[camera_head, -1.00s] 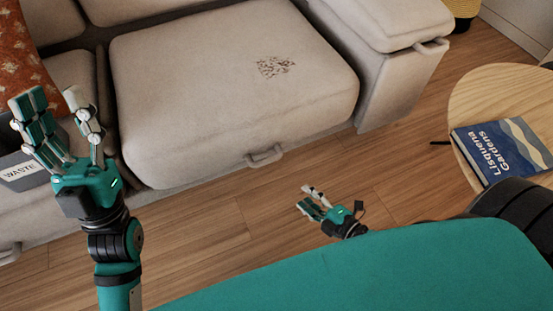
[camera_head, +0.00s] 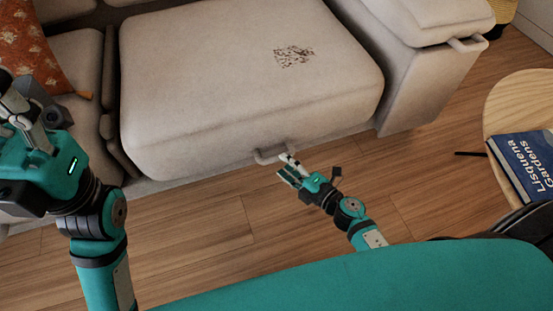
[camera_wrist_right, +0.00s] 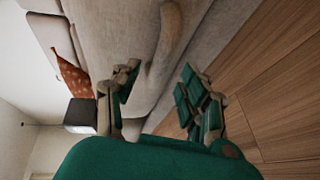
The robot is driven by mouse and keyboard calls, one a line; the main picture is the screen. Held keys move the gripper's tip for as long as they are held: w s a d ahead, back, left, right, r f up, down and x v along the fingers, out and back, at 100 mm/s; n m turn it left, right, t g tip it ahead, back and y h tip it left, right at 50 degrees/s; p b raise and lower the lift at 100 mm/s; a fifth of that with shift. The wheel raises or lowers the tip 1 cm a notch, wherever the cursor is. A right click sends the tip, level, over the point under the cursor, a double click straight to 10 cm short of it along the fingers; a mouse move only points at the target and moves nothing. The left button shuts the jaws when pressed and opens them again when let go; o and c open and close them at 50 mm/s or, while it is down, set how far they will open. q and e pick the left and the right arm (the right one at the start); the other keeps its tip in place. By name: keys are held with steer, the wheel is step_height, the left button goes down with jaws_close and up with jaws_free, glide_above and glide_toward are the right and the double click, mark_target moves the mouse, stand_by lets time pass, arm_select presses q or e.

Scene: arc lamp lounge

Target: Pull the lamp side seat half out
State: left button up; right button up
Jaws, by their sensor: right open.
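The seat (camera_head: 230,85) is a beige cushion at the sofa's right end with a dark speckled patch on top. Its front carries a beige loop handle (camera_head: 270,157), low and near the middle. My right gripper (camera_head: 290,168) is open just in front of the handle, at its right end. In the right wrist view, the handle (camera_wrist_right: 168,45) reaches toward the space between the spread fingers (camera_wrist_right: 155,95); I cannot tell whether they touch it. My left gripper (camera_head: 25,110) is at the left edge, over the sofa's left part; its fingers are partly cut off.
A sofa arm (camera_head: 420,85) with its own handle (camera_head: 467,43) stands right of the seat. A round wooden table (camera_head: 500,105) with a blue book (camera_head: 525,165) is at the right. An orange cushion (camera_head: 35,55) lies at left. Wooden floor (camera_head: 200,225) is clear in front.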

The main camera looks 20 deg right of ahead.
mark_target(279, 160)
steer(key=x, duration=0.5)
steer(key=shift+f+b, duration=0.1)
steer(key=shift+b, duration=0.3)
steer(key=shift+s, duration=0.1)
jaws_close()
